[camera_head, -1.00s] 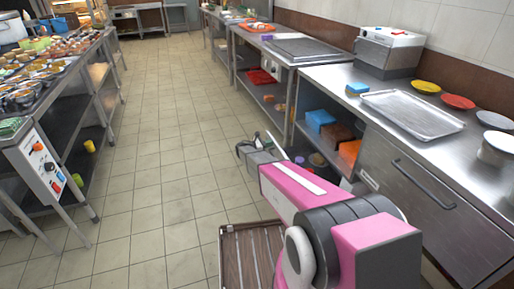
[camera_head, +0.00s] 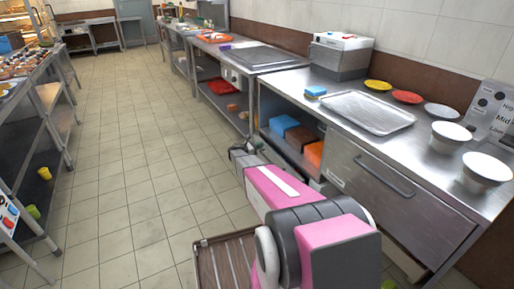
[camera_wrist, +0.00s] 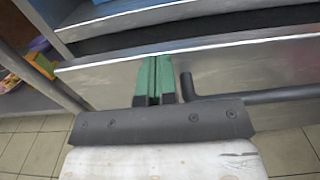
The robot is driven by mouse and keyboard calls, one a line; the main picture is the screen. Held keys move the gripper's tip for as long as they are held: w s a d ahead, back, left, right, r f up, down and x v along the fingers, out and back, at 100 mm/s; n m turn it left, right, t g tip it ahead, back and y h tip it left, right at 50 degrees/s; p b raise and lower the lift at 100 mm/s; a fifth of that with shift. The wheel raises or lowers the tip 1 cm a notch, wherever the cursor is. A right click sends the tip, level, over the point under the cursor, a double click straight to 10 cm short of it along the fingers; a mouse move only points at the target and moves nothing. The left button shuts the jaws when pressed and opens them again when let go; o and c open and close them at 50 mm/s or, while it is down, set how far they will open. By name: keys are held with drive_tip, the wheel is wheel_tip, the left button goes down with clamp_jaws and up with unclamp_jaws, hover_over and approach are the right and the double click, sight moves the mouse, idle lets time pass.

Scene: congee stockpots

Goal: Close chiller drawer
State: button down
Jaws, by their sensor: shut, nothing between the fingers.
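The chiller drawer (camera_head: 400,205) is the steel front with a dark bar handle (camera_head: 385,174) under the right counter. In the wrist view its front (camera_wrist: 225,72) crosses the picture, with the bar handle (camera_wrist: 255,96) to the right of my fingers. A dark gap (camera_wrist: 200,35) shows behind the front's top edge, so the drawer appears partly open. My gripper (camera_wrist: 154,60) has its green fingers together and empty, at the drawer front left of the handle. I cannot tell whether they touch it. In the head view my gripper (camera_head: 240,150) is partly hidden by my arm.
The counter holds a tray (camera_head: 366,112), two white bowls (camera_head: 484,172) and colored plates (camera_head: 407,97). An open shelf with blue and orange boxes (camera_head: 284,126) lies left of the drawer. Tiled floor (camera_head: 130,170) is free between the counter and the left rack (camera_head: 40,140).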

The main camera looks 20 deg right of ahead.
drive_tip(key=shift+a, duration=0.1)
idle(0.3)
drive_tip(key=s+a, duration=0.2)
drive_tip(key=a, duration=1)
drive_tip(key=shift+s+a, duration=0.2)
drive_tip(key=shift+s, duration=0.05)
drive_tip(key=c, duration=1.8)
unclamp_jaws()
drive_tip(key=shift+a, duration=0.35)
drive_tip(key=o, duration=0.5)
drive_tip(key=shift+s+a, duration=0.15)
drive_tip(key=shift+c, duration=0.2)
drive_tip(key=shift+o, duration=1.1)
drive_tip(key=shift+s+m, duration=0.25)
drive_tip(key=shift+m, duration=0.05)
drive_tip(key=s+d+m+y, duration=0.1)
drive_tip(key=s+d+m, duration=0.2)
drive_tip(key=s+m, duration=0.55)
drive_tip(key=s+d+m+y, duration=0.1)
drive_tip(key=s+d+m, duration=0.1)
drive_tip(key=s+m, duration=0.6)
drive_tip(key=shift+m, duration=0.45)
drive_tip(key=x, duration=1.1)
drive_tip(key=shift+w+f, duration=0.2)
drive_tip(key=shift+w, duration=0.25)
